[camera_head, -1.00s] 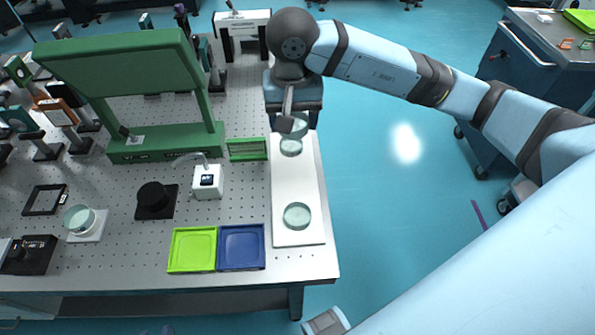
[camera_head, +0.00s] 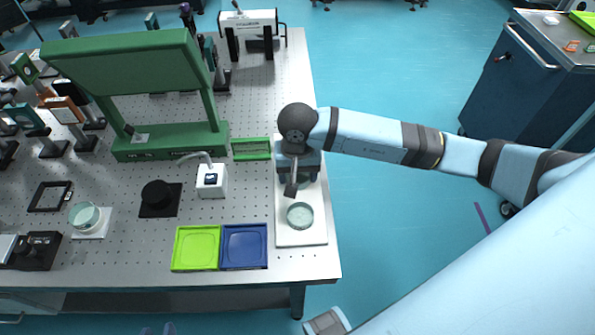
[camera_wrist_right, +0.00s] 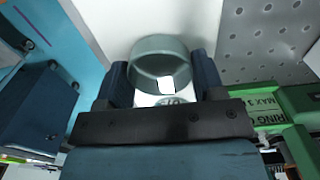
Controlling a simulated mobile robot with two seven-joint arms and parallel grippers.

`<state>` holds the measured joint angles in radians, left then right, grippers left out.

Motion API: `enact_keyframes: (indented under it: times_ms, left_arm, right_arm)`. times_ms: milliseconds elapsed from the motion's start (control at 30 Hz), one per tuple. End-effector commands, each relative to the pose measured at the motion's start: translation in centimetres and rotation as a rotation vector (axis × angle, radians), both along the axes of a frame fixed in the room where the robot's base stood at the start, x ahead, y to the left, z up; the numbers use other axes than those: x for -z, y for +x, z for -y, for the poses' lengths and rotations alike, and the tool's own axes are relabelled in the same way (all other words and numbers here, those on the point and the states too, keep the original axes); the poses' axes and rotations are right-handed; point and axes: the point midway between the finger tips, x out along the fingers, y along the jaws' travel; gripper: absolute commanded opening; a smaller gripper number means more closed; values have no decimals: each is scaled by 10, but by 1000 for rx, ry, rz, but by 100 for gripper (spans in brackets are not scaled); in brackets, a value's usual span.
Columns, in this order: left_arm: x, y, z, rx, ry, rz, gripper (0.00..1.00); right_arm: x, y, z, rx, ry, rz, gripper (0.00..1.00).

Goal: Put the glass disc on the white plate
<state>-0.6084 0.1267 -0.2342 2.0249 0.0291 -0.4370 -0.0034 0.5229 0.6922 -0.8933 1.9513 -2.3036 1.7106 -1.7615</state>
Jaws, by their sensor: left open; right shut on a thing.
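My right gripper (camera_head: 290,192) points down above a long white plate (camera_head: 311,237) near the table's right edge. In the right wrist view its fingers (camera_wrist_right: 161,76) are shut on a round glass disc (camera_wrist_right: 158,46), with white surface beyond it. Only the fingertips of my left gripper (camera_head: 157,329) show at the bottom edge, apart and empty.
A green tray (camera_head: 196,248) and a blue tray (camera_head: 244,247) lie left of the plate. A white box with a spout (camera_head: 211,181), a black round part (camera_head: 156,194) and a green frame (camera_head: 130,65) stand farther left.

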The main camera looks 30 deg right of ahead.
Motion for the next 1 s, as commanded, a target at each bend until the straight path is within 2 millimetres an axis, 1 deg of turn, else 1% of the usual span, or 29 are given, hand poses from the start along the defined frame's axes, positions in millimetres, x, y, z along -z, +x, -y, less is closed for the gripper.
enact_keyframes:
  times_ms: [200,333,367,400,433,467,700,800,833,867,967,1000]
  left_arm:
    - [0,0,0,0,0,0,43]
    - [6,0,0,0,-1,-2,43]
    - [4,0,0,0,-1,-3,43]
    - [3,0,0,0,-1,-5,43]
    - [3,0,0,0,-1,-4,43]
    - [3,0,0,0,-1,-4,43]
    - [0,1,0,0,-2,0,43]
    - [-4,1,0,0,-2,2,43]
    - [-6,1,0,0,-1,2,43]
    - [-3,1,0,0,0,4,43]
    - [-1,1,0,0,0,4,43]
    - [0,0,0,0,0,2,43]
  right_arm:
    - [0,1,0,-1,1,3,35]
    - [5,1,0,-1,0,2,35]
    - [3,1,0,0,0,2,67]
    - [3,0,0,0,0,2,76]
    - [3,0,0,0,0,2,83]
    - [3,0,0,0,0,2,88]
    - [2,0,0,0,0,1,88]
    - [-2,0,0,0,1,2,88]
    - [-4,0,0,0,2,1,88]
    - [-6,1,0,-1,1,4,88]
    - [-23,2,0,-2,1,6,88]
    - [-31,2,0,-3,1,7,88]
